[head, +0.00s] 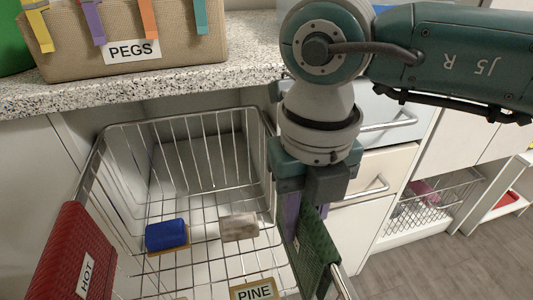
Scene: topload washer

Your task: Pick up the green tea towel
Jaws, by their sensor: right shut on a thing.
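The green tea towel (319,252) hangs over the right rim of a wire basket (207,118) in the head view. My right gripper (305,212) points down at that rim and is shut on the towel's upper part. The fingertips are partly hidden by the towel and the gripper body. A purple strip (292,215) shows beside the fingers; I cannot tell what it is. My left gripper is not in view.
A red cloth labelled HOT (77,262) hangs on the basket's left rim. A blue block (166,234), a pale block (239,227) and a PINE label (254,290) show in the basket. A PEGS basket (135,50) stands on the speckled counter (150,88). Drawers stand behind my right arm.

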